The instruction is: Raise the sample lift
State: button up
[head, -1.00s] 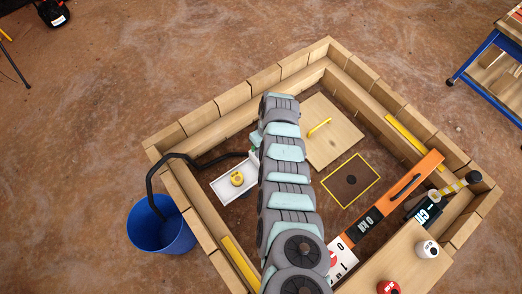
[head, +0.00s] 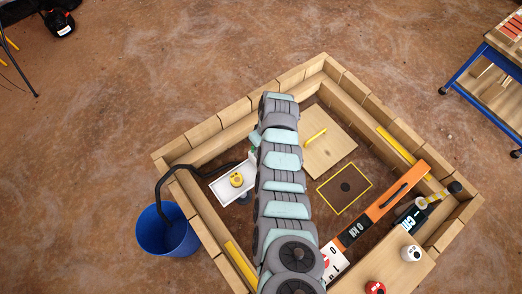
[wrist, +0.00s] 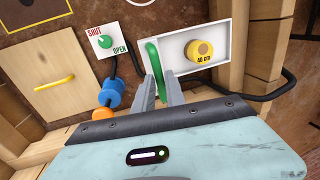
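The white tray (wrist: 204,48) with a green handle (wrist: 154,66) and a yellow round piece marked 40 cm (wrist: 200,51) fills the upper middle of the wrist view. In the head view the tray (head: 220,188) is left of my arm, inside the timber frame. The fingers of my gripper (wrist: 161,92) stand on both sides of the lower part of the green handle and appear shut on it. The far end of my arm hides my gripper in the head view. A dial panel marked SHUT and OPEN (wrist: 108,41) is left of the tray.
A blue cylinder (wrist: 112,95) and an orange one (wrist: 102,114) lie near the tray. A black hose (head: 179,172) runs to a blue bucket (head: 166,232).

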jog(key=o, duration=0.4)
jog(key=shift+c, duration=0.2)
jog(key=shift+r, duration=0.1)
notch_tip(320, 180, up, 10)
jog(key=w+d, duration=0.1)
jog(key=shift+w+d+r+p, duration=0.15)
jog(key=shift+d+r+p, duration=0.05)
jog(key=shift+d+p, duration=0.15)
